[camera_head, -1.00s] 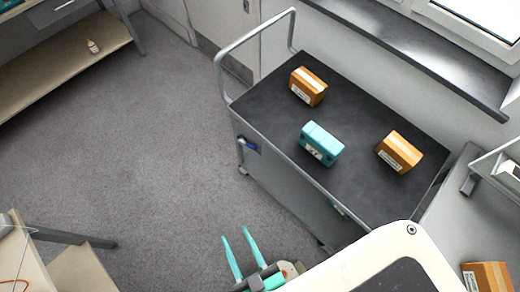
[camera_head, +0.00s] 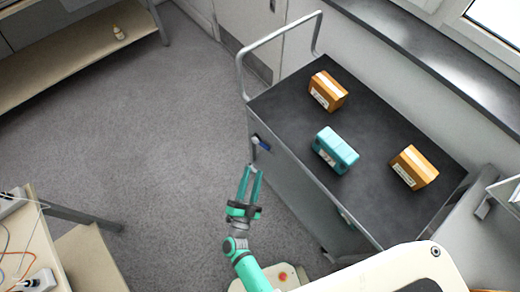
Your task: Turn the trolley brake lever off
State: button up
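The trolley (camera_head: 380,127) has a dark top, grey sides and a tubular push handle (camera_head: 243,75) at its left end. A small blue brake lever (camera_head: 262,143) sits on its left end, just below the top edge. My gripper (camera_head: 252,170) is open, its two teal fingers pointing up the picture towards the lever. The fingertips show just below the lever, with a visible gap to it. A grey part of the trolley's lower corner shows near the fingertips. Nothing is held. I cannot tell the fingertips' height relative to the lever.
Two brown boxes (camera_head: 328,91) (camera_head: 414,167) and a teal case (camera_head: 335,150) stand on the trolley top. The floor (camera_head: 170,140) left of the trolley is clear. A workbench (camera_head: 45,240) is at lower left, a shelf (camera_head: 75,50) at upper left. A window sill runs behind the trolley.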

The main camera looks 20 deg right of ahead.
aim_at(263, 148)
jog(key=w+a+f+m+g+h, duration=0.3)
jog(key=w+f+m+g+h, duration=0.3)
jog(key=w+f+m+g, duration=0.4)
jog(key=shift+g, duration=0.7)
jog(key=x, duration=1.1)
jog(key=shift+d+r, duration=0.1)
jog(key=shift+r, duration=0.25)
jog(key=shift+s, duration=0.1)
grip_shut()
